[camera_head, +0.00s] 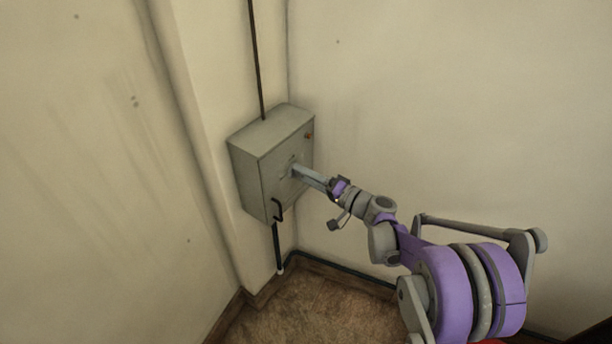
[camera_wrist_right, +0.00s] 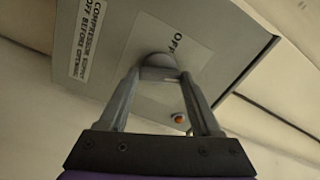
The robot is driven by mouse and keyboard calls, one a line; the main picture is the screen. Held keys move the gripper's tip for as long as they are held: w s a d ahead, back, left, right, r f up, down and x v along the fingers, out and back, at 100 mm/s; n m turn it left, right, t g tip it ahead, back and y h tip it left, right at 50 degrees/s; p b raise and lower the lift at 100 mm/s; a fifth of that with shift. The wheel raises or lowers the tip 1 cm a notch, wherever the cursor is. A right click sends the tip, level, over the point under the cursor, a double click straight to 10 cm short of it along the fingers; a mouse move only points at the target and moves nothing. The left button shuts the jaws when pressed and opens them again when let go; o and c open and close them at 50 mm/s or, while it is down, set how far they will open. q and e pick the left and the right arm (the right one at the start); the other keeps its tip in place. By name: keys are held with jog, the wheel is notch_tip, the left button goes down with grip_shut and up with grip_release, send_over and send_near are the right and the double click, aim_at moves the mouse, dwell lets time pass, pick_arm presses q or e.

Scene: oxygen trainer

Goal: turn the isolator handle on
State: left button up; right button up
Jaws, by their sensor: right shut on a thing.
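The grey isolator box (camera_head: 262,185) is mounted on the wall near the corner in the head view; its face also shows in the right wrist view (camera_wrist_right: 205,25). My right gripper (camera_head: 299,171) reaches the middle of the box's front face. In the right wrist view the gripper (camera_wrist_right: 160,78) is shut on the grey rounded isolator handle (camera_wrist_right: 158,66), which sits between the fingertips. A pale label with a partly hidden "O" marking (camera_wrist_right: 178,42) lies behind the handle. The handle's exact angle is hard to tell. My left gripper is not in view.
An orange-red lamp or button (camera_head: 308,135) is on the box face, also in the wrist view (camera_wrist_right: 179,118). A black bracket-shaped handle (camera_head: 277,209) is at the box's lower edge. A dark conduit (camera_head: 256,60) runs up the wall. The floor (camera_head: 300,312) below looks clear.

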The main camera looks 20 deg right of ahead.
jog(key=shift+m, duration=2.2)
jog(key=o, duration=1.4)
jog(key=v, duration=1)
jog(key=shift+s+d, duration=0.25)
jog(key=shift+s, duration=0.1)
